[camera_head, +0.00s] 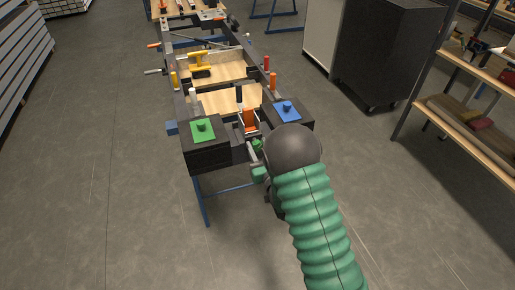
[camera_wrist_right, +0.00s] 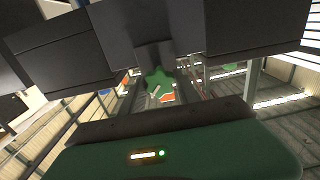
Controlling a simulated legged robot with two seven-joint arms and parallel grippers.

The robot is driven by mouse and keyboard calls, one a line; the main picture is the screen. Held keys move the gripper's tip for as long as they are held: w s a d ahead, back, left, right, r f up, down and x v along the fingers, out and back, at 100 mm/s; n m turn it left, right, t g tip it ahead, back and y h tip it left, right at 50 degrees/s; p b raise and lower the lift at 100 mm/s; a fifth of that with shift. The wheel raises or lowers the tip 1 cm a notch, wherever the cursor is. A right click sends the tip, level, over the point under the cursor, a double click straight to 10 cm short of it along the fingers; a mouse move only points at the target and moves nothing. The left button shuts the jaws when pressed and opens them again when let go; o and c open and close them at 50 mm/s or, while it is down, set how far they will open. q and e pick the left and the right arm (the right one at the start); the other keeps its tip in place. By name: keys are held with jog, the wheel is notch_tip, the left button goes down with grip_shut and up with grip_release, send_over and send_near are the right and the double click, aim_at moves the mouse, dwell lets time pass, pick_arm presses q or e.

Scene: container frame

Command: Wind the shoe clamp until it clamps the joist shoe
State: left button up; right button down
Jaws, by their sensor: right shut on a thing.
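My right gripper (camera_head: 260,162) reaches the front of the bench frame between the two black end blocks. It is shut on the green star knob (camera_head: 257,145) of the shoe clamp. The knob also shows in the right wrist view (camera_wrist_right: 160,82), with the dark jaws around it. An orange part (camera_head: 249,118) stands upright just behind the knob. I cannot clearly tell the joist shoe from the dark parts around it, and the clamp's contact is hidden. My left gripper is not in view.
A green plate (camera_head: 202,130) lies on the left block and a blue plate (camera_head: 287,110) on the right one. A yellow-handled tool (camera_head: 200,66) lies on the wooden board behind. A black cabinet (camera_head: 380,50) and a shelf (camera_head: 480,125) stand at right.

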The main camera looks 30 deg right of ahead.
jog(key=shift+s+a+f+m, duration=0.1)
jog(key=shift+f+m, duration=0.1)
jog(key=shift+m, duration=0.45)
jog(key=shift+f+m, duration=0.2)
jog(key=shift+m, duration=0.45)
jog(key=shift+b, duration=0.3)
jog(key=c, duration=0.9)
grip_release()
jog(key=shift+c, duration=0.2)
jog(key=shift+o, duration=0.3)
jog(key=shift+r+m, duration=0.15)
jog(key=shift+m, duration=0.15)
jog(key=shift+r, duration=0.1)
